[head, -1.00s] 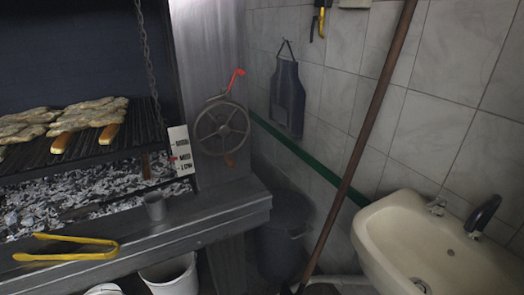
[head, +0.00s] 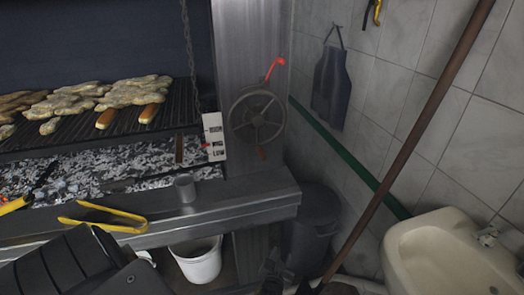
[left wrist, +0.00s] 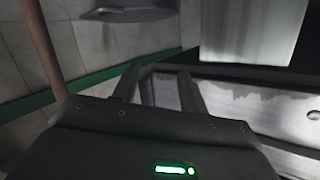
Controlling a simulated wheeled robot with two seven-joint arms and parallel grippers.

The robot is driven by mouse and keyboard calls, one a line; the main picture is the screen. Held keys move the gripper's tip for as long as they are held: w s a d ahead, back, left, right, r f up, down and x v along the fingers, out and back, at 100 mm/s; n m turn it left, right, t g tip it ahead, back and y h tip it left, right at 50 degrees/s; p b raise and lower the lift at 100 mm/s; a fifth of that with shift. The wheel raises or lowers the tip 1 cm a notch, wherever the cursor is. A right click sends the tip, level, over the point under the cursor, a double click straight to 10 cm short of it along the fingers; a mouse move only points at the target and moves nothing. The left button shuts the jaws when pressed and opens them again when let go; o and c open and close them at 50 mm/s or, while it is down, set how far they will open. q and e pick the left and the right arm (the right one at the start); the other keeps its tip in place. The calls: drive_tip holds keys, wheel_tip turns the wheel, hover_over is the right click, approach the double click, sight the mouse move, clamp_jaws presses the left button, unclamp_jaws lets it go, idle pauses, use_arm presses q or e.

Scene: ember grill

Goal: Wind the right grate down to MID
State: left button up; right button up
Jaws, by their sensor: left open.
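The right grate (head: 60,137) carries several pieces of food above the ash bed. The spoked crank wheel (head: 256,117) with a red handle (head: 275,67) is on the metal post to its right. A white HIGH/MID/LOW scale (head: 214,136) stands by the grate's right end; a small red mark shows near its middle. My left gripper (head: 272,268) appears low in the head view, dark and partly cut off, well below the wheel. In the left wrist view, its two fingers (left wrist: 160,88) are apart with nothing between them. My right gripper cannot be made out.
Yellow tongs (head: 105,218) and a grey cup (head: 185,188) rest on the front ledge (head: 235,200). A white bucket (head: 198,262) and dark bin (head: 315,218) stand below. A brown pole (head: 415,140) leans before the sink (head: 440,250). Space before the wheel is clear.

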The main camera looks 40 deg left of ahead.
use_arm(q)
drive_tip(key=w+a+r+n+y, duration=0.1)
drive_tip(key=r+y, duration=0.1)
drive_tip(key=r, duration=0.4)
drive_tip(key=w+a+r+n+t+y, duration=0.1)
drive_tip(key=w+r+y, duration=0.1)
drive_tip(key=r, duration=0.4)
drive_tip(key=w+a+r+n+y, duration=0.1)
drive_tip(key=r+n, duration=0.1)
drive_tip(key=r, duration=0.4)
drive_tip(key=shift+w+a+t+y+p, duration=0.15)
drive_tip(key=shift+a+t+y+p, duration=0.15)
drive_tip(key=shift+a+t+y, duration=0.1)
drive_tip(key=n+g+y, duration=0.3)
drive_tip(key=n+y, duration=0.3)
drive_tip(key=y, duration=0.1)
approach(261, 153)
drive_tip(key=f, duration=0.1)
drive_tip(key=p+x, duration=0.1)
drive_tip(key=x, duration=0.4)
drive_tip(key=p+x, duration=0.2)
drive_tip(key=x, duration=0.2)
drive_tip(key=shift+w+a, duration=0.3)
drive_tip(key=shift+w, duration=0.15)
drive_tip(key=shift+w+a+r+p, duration=0.1)
drive_tip(key=shift+w+a+p, duration=0.3)
drive_tip(key=shift+a, duration=0.1)
drive_tip(key=shift+h, duration=0.3)
drive_tip(key=shift+c, duration=0.4)
clamp_jaws()
